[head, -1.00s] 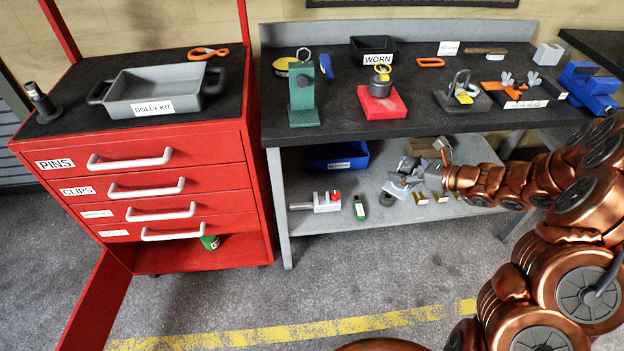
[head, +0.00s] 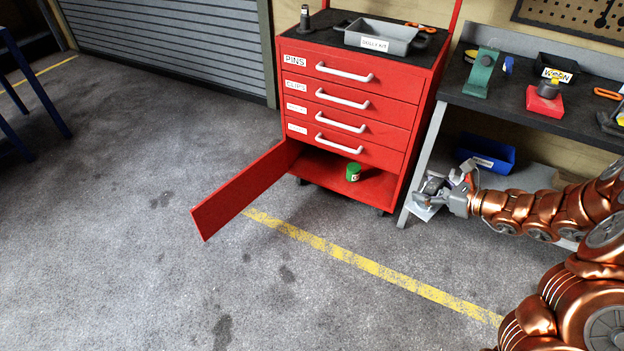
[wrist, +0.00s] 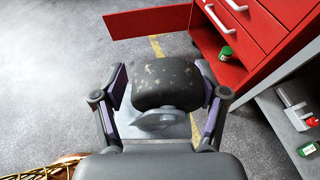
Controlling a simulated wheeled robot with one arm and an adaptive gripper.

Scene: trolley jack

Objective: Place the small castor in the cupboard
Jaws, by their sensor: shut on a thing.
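The small castor (wrist: 166,84) has a dark, worn wheel with light flecks and a grey metal part. My gripper (wrist: 164,104) is shut on it, with one finger on each side, in the wrist view. In the head view my gripper (head: 436,192) is in front of the workbench's lower shelf, right of the red cabinet; the castor is too small there to make out clearly. The cupboard (head: 375,188) is the open bottom compartment of the red cabinet. Its door (head: 240,196) is swung out to the left. A green-lidded can (head: 353,172) stands inside; it also shows in the wrist view (wrist: 227,53).
Four drawers, all closed, sit above the cupboard (head: 350,95). The workbench leg (head: 421,165) stands between my gripper and the cabinet. A blue bin (head: 486,153) is on the lower shelf. The floor (head: 300,280) in front is clear, crossed by a yellow line.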

